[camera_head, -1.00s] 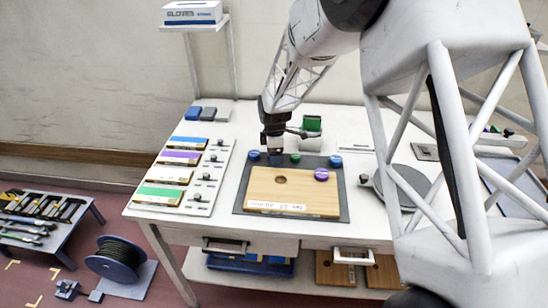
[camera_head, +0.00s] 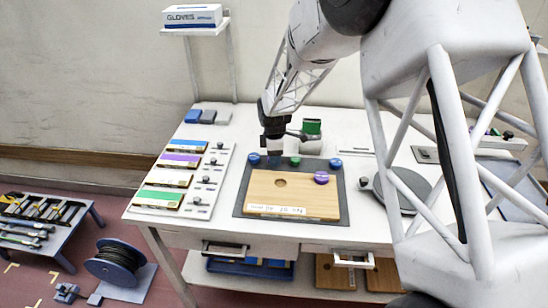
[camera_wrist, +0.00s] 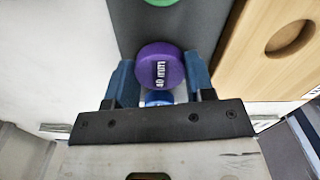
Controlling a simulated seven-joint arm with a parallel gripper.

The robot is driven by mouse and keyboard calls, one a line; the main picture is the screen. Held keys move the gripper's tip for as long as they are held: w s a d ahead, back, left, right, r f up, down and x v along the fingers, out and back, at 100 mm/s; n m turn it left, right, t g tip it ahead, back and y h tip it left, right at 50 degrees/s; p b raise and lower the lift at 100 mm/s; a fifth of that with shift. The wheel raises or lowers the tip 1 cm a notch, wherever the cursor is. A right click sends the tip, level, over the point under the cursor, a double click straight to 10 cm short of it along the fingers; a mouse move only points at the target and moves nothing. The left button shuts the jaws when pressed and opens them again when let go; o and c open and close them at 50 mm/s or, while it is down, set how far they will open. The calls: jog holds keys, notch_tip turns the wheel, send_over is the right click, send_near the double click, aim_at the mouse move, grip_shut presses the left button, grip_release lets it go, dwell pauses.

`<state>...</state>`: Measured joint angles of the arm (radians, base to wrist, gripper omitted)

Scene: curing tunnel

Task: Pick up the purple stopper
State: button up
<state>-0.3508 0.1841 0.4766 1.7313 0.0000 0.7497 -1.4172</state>
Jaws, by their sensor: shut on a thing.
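My gripper (camera_wrist: 160,85) is shut on a purple stopper (camera_wrist: 160,66) marked "40 mm"; one blue finger lies on each side of it in the wrist view. In the head view my gripper (camera_head: 275,152) is at the dark mat (camera_head: 240,200), behind the wooden board, between a blue and a green stopper. The held stopper is hidden there, and I cannot tell whether it is clear of the mat. Another purple stopper (camera_head: 321,177) sits on the right back part of the board.
A green stopper (camera_head: 295,161) and blue stoppers (camera_head: 254,159) (camera_head: 335,163) stand nearby. The wooden board (camera_head: 262,196) has an empty hole. A green block (camera_head: 312,127) stands behind. Several coloured boxes (camera_head: 182,160) lie at left.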

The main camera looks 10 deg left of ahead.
jog(key=shift+r, duration=1.5)
jog(key=shift+s+d+r, duration=0.1)
jog(key=shift+s+r, duration=0.15)
jog(key=shift+s, duration=0.05)
jog(key=s+d, duration=0.1)
jog(key=s, duration=0.3)
jog(key=s+d+r, duration=0.1)
jog(key=s+d, duration=0.1)
jog(key=s, duration=0.3)
jog(key=s+d, duration=0.2)
jog(key=s, duration=0.3)
jog(key=shift+s+r, duration=0.15)
jog(key=shift+s, duration=0.1)
jog(key=w+r, duration=0.1)
jog(key=w+a+r, duration=0.2)
jog(key=w+r, duration=0.1)
jog(key=shift+f, duration=0.25)
jog(key=shift+f, duration=3.05)
